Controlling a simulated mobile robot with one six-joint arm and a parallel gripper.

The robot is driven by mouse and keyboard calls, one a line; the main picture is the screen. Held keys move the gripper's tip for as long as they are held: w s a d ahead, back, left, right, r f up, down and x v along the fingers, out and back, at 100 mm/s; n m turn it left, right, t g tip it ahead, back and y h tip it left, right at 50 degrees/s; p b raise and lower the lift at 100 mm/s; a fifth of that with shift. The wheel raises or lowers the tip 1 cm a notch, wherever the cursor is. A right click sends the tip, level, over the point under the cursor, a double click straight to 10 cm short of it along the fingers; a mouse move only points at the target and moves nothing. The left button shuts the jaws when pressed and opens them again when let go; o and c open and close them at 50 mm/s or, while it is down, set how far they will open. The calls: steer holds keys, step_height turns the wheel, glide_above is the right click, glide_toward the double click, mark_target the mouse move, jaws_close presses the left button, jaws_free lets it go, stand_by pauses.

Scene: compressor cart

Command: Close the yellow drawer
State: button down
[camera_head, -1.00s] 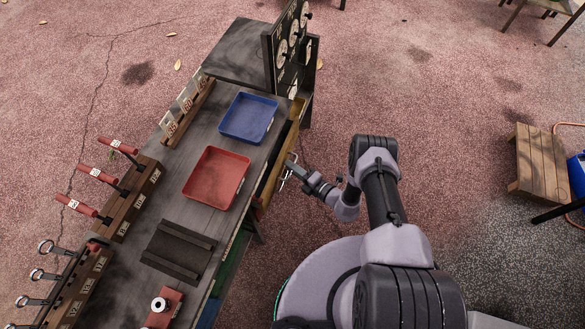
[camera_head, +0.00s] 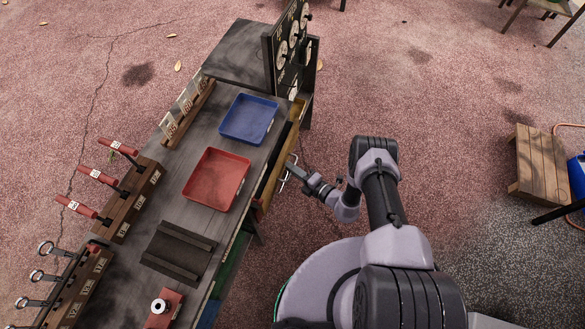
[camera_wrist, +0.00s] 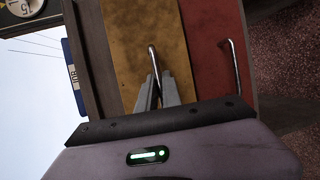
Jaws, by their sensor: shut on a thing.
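The yellow drawer (camera_wrist: 136,40) shows its worn yellow-brown front in the wrist view. In the head view its front (camera_head: 270,184) is a thin strip along the right side of the cart (camera_head: 205,140). A bent metal handle (camera_wrist: 152,52) stands out from the front. My gripper (camera_wrist: 158,88) is shut on this handle, with a finger on each side of it. In the head view my gripper (camera_head: 291,169) is at the cart's right side, below the worktop. How far the drawer stands out is hard to tell.
A red drawer (camera_wrist: 212,45) with its own handle (camera_wrist: 235,65) is beside the yellow one. On the worktop are a blue tray (camera_head: 247,136), a red tray (camera_head: 216,203) and tool racks. A gauge panel (camera_head: 287,45) stands at the far end.

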mark_target(282, 165)
stand_by(0.8)
steer(key=a+b, duration=0.1)
steer(key=a, duration=0.1)
steer(key=w+a+b, duration=0.1)
steer(key=shift+w+a+f, duration=0.1)
steer(key=shift+w+a, duration=0.1)
steer(key=shift+a, duration=0.2)
steer(key=c, duration=1.8)
jaws_free()
steer(key=shift+a, duration=0.1)
steer(key=shift+r, duration=0.2)
steer(key=p+v, duration=0.5)
steer(key=v, duration=1.2)
steer(key=shift+s+r, duration=0.1)
steer(key=shift+s, duration=0.05)
